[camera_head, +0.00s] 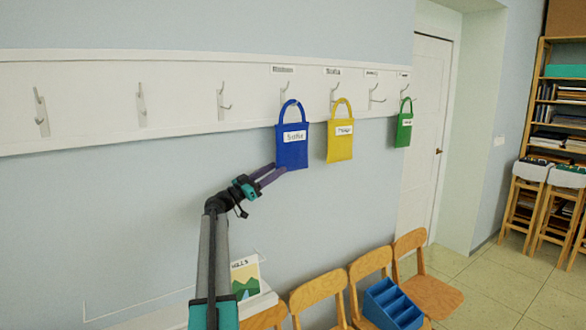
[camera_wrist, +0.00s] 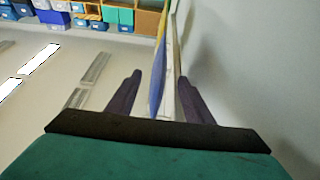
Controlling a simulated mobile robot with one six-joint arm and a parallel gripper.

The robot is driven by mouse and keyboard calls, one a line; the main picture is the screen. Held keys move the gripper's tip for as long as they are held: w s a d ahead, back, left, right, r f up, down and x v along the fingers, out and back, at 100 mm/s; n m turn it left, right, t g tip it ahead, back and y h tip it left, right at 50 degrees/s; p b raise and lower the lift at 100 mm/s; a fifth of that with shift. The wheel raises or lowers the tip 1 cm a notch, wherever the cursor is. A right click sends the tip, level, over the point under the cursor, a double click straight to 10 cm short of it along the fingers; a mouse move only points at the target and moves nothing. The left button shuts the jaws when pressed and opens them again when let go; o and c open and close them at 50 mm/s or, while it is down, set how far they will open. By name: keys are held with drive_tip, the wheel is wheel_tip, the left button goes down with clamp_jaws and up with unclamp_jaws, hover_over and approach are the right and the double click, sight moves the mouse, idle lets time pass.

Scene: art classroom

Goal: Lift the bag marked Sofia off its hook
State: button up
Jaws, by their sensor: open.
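The blue bag (camera_head: 292,152), whose white label appears to read Sofia, hangs by its loop handle from a wall hook (camera_head: 284,93). In the wrist view the blue bag (camera_wrist: 157,88) shows nearly edge-on, between my two fingers. My gripper (camera_head: 276,173) is at the bag's lower left edge in the head view. In the wrist view my gripper (camera_wrist: 159,92) is open, with a gap on each side of the bag. I cannot tell whether a finger touches it.
A yellow bag (camera_head: 340,147) and a green bag (camera_head: 404,131) hang to the right on the white hook rail (camera_head: 180,108). Empty hooks are on the left. Wooden chairs (camera_head: 320,288), a blue divided tray (camera_head: 392,305) and a picture card (camera_head: 245,277) are below.

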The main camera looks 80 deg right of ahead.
sight(276, 161)
drive_tip(key=shift+b+x, duration=1.15)
drive_tip(key=shift+x, duration=0.8)
clamp_jaws()
drive_tip(key=shift+r, duration=0.2)
drive_tip(key=shift+r+b, duration=0.35)
drive_tip(key=shift+r, duration=0.9)
drive_tip(key=shift+s+a, duration=0.1)
